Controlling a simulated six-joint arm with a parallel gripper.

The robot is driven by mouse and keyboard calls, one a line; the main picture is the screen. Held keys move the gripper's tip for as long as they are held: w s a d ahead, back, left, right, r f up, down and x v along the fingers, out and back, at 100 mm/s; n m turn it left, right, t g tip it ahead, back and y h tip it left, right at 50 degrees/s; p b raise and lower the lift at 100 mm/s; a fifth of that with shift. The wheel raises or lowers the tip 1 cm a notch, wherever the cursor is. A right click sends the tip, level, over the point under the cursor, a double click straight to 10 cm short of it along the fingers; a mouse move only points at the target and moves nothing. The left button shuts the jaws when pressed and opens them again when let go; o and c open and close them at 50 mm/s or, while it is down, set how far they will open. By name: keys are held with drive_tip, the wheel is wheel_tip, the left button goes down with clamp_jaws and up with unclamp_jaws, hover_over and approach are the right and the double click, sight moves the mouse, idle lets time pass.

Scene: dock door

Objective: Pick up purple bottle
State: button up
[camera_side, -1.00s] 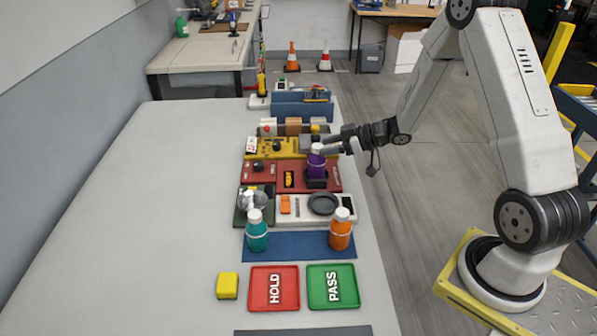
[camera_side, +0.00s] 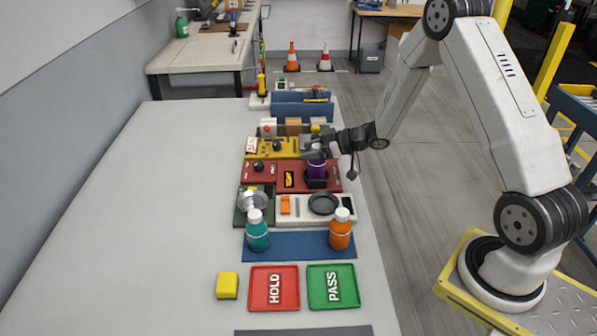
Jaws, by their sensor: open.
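The purple bottle (camera_side: 317,168) stands upright in a dark holder (camera_side: 317,183) on the right part of the red panel. My gripper (camera_side: 312,152) is open at the height of the bottle's top, reaching in from the right. Its fingers cover the bottle's white cap. I cannot tell whether the fingers touch the bottle or are only in front of or behind it.
A teal bottle (camera_side: 257,234) and an orange bottle (camera_side: 340,232) stand on a blue mat (camera_side: 298,246) nearer the camera. A red HOLD tray (camera_side: 264,290), a green PASS tray (camera_side: 327,290) and a yellow block (camera_side: 227,285) lie in front. The table's left side is clear.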

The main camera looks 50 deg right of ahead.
clamp_jaws()
drive_tip(key=shift+r, duration=0.15)
drive_tip(key=shift+r, duration=0.7)
drive_tip(key=s+a+r, duration=0.2)
drive_tip(key=s+r, duration=0.9)
drive_tip(key=s, duration=0.2)
drive_tip(key=shift+s+a+r, duration=0.15)
drive_tip(key=shift+s, duration=0.25)
drive_tip(key=shift+w, duration=0.15)
